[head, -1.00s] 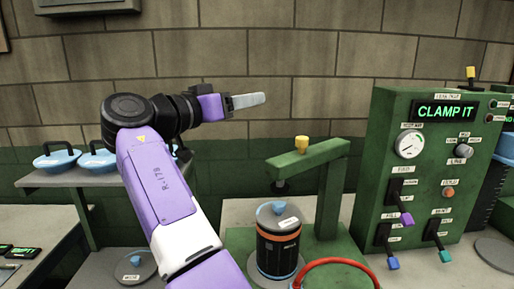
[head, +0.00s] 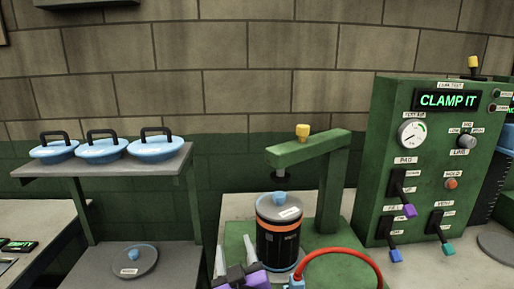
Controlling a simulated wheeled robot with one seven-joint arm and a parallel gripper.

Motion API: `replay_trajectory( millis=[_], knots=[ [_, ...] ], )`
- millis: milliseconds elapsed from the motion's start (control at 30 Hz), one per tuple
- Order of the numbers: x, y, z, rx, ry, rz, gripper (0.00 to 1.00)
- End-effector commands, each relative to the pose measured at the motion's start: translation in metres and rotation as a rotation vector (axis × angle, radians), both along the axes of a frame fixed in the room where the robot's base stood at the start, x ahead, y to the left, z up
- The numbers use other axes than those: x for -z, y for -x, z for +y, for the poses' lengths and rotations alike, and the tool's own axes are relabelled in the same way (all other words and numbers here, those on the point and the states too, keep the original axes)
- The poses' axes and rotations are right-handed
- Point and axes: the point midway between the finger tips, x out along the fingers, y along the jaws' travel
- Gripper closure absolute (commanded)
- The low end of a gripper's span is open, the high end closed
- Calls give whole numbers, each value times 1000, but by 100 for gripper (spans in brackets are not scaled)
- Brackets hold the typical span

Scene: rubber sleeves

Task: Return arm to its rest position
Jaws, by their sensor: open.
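My gripper (head: 236,262) is low in the head view, at the bottom edge left of centre. Its two pale fingers point up and stand apart, with nothing between them. The purple wrist (head: 240,281) is cut off by the bottom edge, and the rest of my arm is out of view. Just right of the gripper stands a dark canister (head: 278,238) with an orange band, a grey top and a blue knob, upright under the green clamp arm (head: 308,150). I cannot tell whether the gripper touches the canister.
A green panel (head: 432,180) reading "CLAMP IT" stands at right with a gauge and levers. A red hose (head: 340,254) curves in front of the clamp. A grey shelf (head: 110,170) at left bears three blue lids (head: 103,149). A grey disc (head: 134,262) lies below them.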

Motion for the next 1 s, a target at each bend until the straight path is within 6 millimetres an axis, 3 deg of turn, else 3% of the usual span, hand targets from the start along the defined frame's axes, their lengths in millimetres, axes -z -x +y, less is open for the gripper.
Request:
replay_trajectory(
  millis=[33,100,400,633,1000],
  knots=[
    [20,18,-12,-14,-10,2,47],
    [36,42,-25,-35,-30,-5,47],
    [82,152,-89,-66,-117,-33,47],
    [95,237,-140,-37,-181,-40,47],
    [97,363,-210,80,-268,23,47]
  ],
)
